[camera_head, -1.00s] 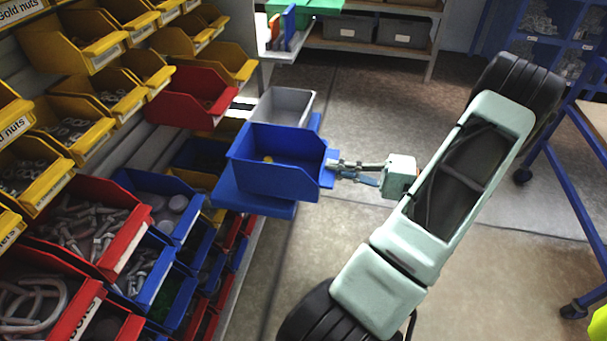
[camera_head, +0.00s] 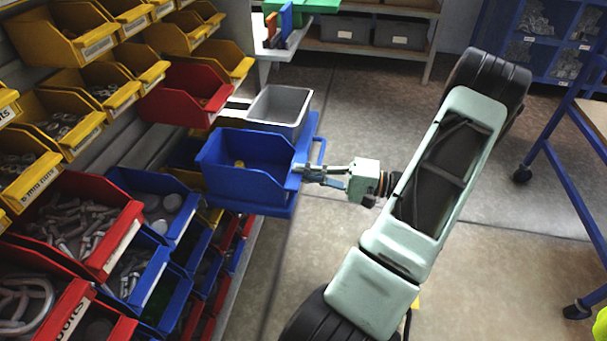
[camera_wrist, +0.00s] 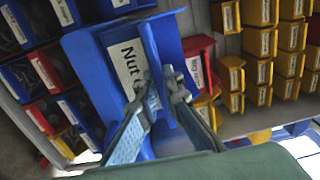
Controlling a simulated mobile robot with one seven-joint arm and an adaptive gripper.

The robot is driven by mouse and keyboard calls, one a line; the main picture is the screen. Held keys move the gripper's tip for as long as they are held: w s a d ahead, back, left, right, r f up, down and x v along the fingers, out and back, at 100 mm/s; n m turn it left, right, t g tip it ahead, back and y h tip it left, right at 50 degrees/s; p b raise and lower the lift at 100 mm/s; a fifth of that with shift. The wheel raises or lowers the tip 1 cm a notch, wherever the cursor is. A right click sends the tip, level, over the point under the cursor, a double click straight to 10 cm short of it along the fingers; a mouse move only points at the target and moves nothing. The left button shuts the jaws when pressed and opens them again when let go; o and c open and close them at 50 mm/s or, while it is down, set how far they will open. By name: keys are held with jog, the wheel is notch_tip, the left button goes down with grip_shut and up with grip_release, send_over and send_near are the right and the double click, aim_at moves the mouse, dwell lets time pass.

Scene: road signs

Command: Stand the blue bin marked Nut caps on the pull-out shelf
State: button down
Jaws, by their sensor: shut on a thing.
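The blue bin (camera_head: 246,175) is upright over the front part of the blue pull-out shelf (camera_head: 312,128). Its white label (camera_wrist: 126,66) faces the wrist camera and reads "Nut" plus part of a second word; a finger covers the rest. My gripper (camera_head: 308,173) is at the bin's right side in the head view and is shut on its front edge. The fingers also show in the wrist view (camera_wrist: 160,90). The bin's underside is very close to the shelf; I cannot tell whether it touches. A small yellowish thing shows inside the bin.
A grey bin (camera_head: 280,108) stands on the shelf just behind the blue bin. A red bin (camera_head: 186,96) and yellow bins (camera_head: 70,125) fill the rack at left. Open floor (camera_head: 350,270) lies right of the shelf. A blue-legged bench (camera_head: 560,150) stands at far right.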

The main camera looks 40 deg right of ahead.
jog(key=shift+f, duration=0.15)
jog(key=c, duration=2.1)
grip_release()
jog(key=shift+r, duration=0.2)
jog(key=p+v, duration=0.2)
jog(key=v, duration=1)
